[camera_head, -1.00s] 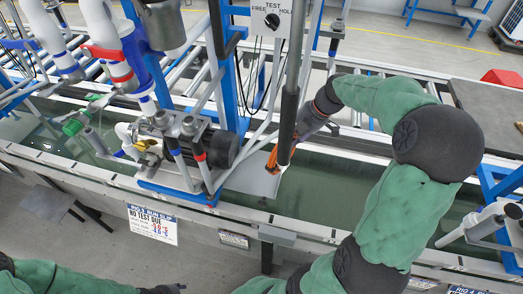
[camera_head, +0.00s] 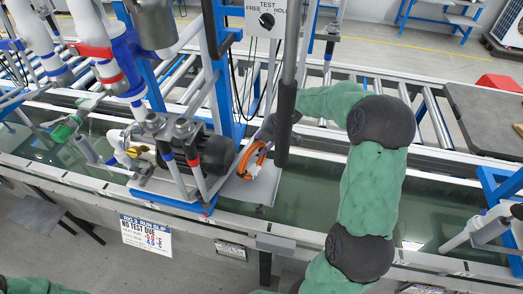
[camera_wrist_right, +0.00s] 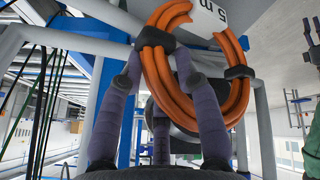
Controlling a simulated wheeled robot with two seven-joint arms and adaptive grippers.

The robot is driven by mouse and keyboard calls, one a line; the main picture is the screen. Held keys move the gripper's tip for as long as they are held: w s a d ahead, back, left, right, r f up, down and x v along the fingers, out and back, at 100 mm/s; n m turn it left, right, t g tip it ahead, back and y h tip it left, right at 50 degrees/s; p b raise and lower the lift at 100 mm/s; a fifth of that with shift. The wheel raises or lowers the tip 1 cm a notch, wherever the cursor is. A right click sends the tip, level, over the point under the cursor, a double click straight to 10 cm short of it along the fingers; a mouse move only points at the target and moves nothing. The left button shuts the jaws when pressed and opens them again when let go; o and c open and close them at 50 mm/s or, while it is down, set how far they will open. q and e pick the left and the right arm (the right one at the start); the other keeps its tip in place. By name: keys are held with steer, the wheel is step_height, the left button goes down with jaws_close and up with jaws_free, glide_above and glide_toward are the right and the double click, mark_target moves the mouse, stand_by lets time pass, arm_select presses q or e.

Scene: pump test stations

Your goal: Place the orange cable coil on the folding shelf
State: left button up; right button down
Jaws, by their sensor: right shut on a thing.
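The orange cable coil (camera_head: 251,160) stands on edge, tilted, at a light grey plate (camera_head: 264,188) beside the pump; this plate looks like the folding shelf. My right gripper (camera_head: 263,139) is at the coil's upper side, partly behind a dark vertical post grip. In the right wrist view, its fingers (camera_wrist_right: 166,52) are shut on the coil (camera_wrist_right: 238,98) near a black tie. A pale surface with dark lettering (camera_wrist_right: 208,14) is close behind the coil there. I cannot tell whether the coil touches the plate. My left gripper is out of view.
The dark post grip (camera_head: 285,125) hangs just right of the coil. The black pump motor (camera_head: 216,154) is just left. The rig's front rail (camera_head: 320,237) runs below. A water trough (camera_head: 310,205) lies behind the rail. A test switch box (camera_head: 267,20) is above.

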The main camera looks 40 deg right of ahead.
steer(key=shift+f, duration=0.95)
steer(key=shift+f+b, duration=0.1)
steer(key=shift+b, duration=0.2)
steer(key=c, duration=0.9)
jaws_free()
steer(key=shift+s, duration=0.1)
steer(key=p+v, duration=0.3)
steer(key=v, duration=0.9)
steer(key=shift+p, duration=0.3)
